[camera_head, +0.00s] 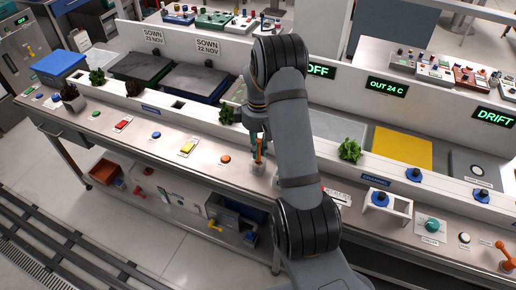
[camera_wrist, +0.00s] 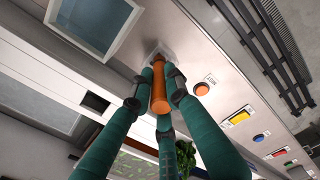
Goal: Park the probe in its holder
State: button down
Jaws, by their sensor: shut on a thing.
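The orange probe (camera_wrist: 159,92) is between the teal fingers of my gripper (camera_wrist: 158,80) in the wrist view, and my gripper is shut on it. In the head view the probe (camera_head: 259,150) stands roughly upright below my gripper (camera_head: 258,138). A small grey holder (camera_head: 258,168) is directly under the probe on the counter. In the wrist view the probe's far end meets a pale metal piece (camera_wrist: 163,50), which looks like this holder. I cannot tell whether the tip is inside the holder or just above it. My arm covers part of the counter beside it.
An orange button (camera_head: 225,158), a yellow button (camera_head: 187,147) and a blue button lie left along the counter (camera_head: 140,128). A small white stand (camera_head: 388,203) is at the right.

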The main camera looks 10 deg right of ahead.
jog(key=c, duration=1.6)
grip_release()
notch_tip(320, 180, up, 12)
jog(key=shift+d+r, duration=0.1)
jog(key=shift+f, duration=0.2)
notch_tip(320, 180, down, 11)
jog(key=shift+r+p, duration=0.1)
jog(key=shift+p, duration=0.4)
jog(key=shift+f, duration=0.2)
